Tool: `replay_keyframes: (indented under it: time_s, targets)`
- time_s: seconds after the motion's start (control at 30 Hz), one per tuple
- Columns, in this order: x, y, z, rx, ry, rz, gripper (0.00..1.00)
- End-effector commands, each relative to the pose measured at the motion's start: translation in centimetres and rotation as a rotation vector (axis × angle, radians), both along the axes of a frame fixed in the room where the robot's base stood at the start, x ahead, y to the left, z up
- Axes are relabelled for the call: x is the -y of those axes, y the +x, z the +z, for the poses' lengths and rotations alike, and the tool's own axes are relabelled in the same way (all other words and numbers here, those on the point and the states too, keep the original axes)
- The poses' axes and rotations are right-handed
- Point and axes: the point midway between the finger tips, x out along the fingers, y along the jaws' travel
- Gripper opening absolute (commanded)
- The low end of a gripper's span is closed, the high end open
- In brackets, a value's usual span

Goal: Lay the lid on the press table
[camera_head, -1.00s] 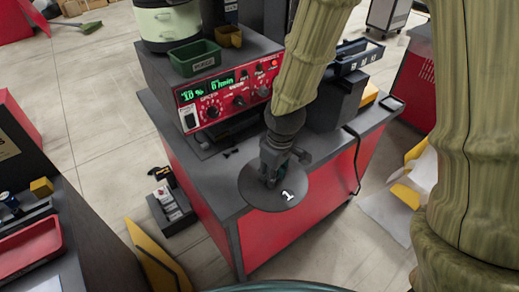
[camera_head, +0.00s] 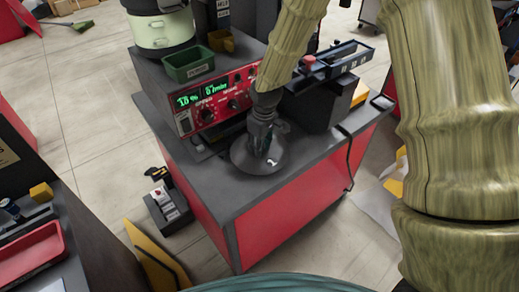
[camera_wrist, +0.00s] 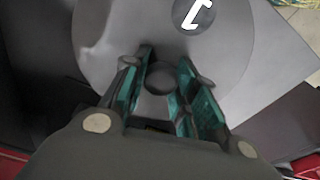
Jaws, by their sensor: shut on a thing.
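The lid is a round grey disc (camera_head: 243,158) marked with a white "1". My gripper (camera_head: 266,148) is shut on the lid's central knob from above. In the wrist view my gripper (camera_wrist: 160,85) has its two teal-lined fingers on either side of the round knob, and the grey lid (camera_wrist: 245,65) fills the upper middle. In the head view the lid lies flat or nearly flat over the press table's dark grey top (camera_head: 215,193). I cannot tell whether it touches the top or hovers just above it.
A red control panel (camera_head: 215,100) with green digits stands behind the lid. A green bin (camera_head: 188,62) sits on its housing. A dark block with a rail (camera_head: 325,95) stands to the right. The table's front part is clear. A black cable (camera_head: 348,155) hangs at its right edge.

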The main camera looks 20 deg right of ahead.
Motion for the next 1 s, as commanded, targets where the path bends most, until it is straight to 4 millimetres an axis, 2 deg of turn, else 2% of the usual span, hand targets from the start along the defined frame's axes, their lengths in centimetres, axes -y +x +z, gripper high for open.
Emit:
replay_keyframes:
  time_s: [0.3, 0.7, 0.73, 0.8, 0.83, 1.0]
  targets:
    - [0.0, 0.0, -2.7, -0.001, -0.001, 0.0, 0.0]
    - [0.0, 0.0, -3.1, 0.001, -0.001, 0.0, 0.0]
    - [0.0, 0.0, -3.1, 0.0, 0.0, 0.0, 0.34]
    - [0.0, 0.0, -3.1, 0.0, 0.0, 0.0, 0.47]
    - [0.0, 0.0, -3.1, 0.0, 0.0, 0.0, 0.5]
    - [0.0, 0.0, -3.1, 0.0, 0.0, 0.0, 0.5]
